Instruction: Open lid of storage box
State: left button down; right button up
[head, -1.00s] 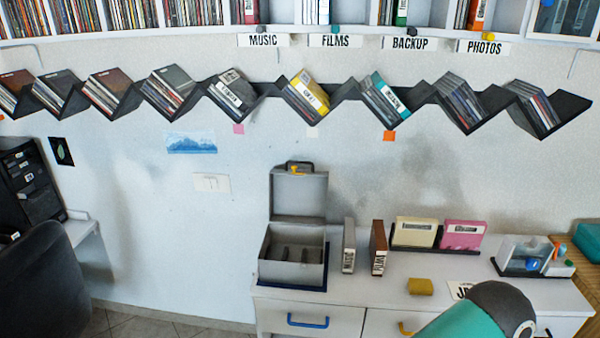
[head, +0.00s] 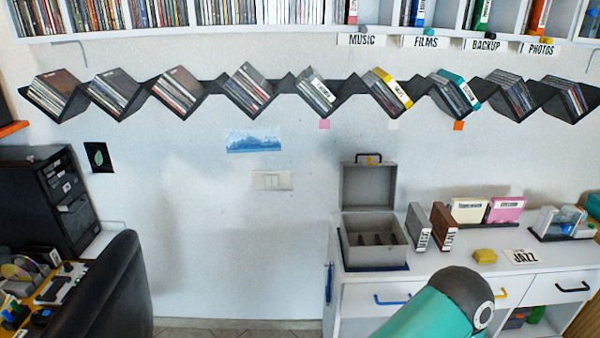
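The grey storage box (head: 376,253) stands on a dark blue mat (head: 350,268) at the left end of the white cabinet. Its lid (head: 368,187) is open, raised upright at the back, with a dark handle and a yellow latch on top. The inside shows slots and looks empty. A teal and dark grey part of my arm (head: 440,308) shows at the bottom right, in front of the cabinet. No gripper fingers are in view.
Grey and brown cases (head: 443,228) stand just right of the box. A yellow block (head: 485,256) and a JAZZ label (head: 521,256) lie on the cabinet top. A black chair (head: 110,290) is at the lower left. A zigzag disc shelf (head: 210,88) runs along the wall.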

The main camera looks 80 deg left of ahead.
aim_at(362, 186)
jog(key=u, duration=0.6)
jog(key=k, duration=0.15)
jog(key=u, duration=0.7)
jog(key=i, duration=0.5)
jog(key=u, duration=0.4)
jog(key=i, duration=0.55)
jog(key=z, duration=0.2)
jog(key=k, duration=0.9)
jog(key=u, duration=0.2)
jog(key=i, duration=0.9)
jog(key=z, duration=0.1)
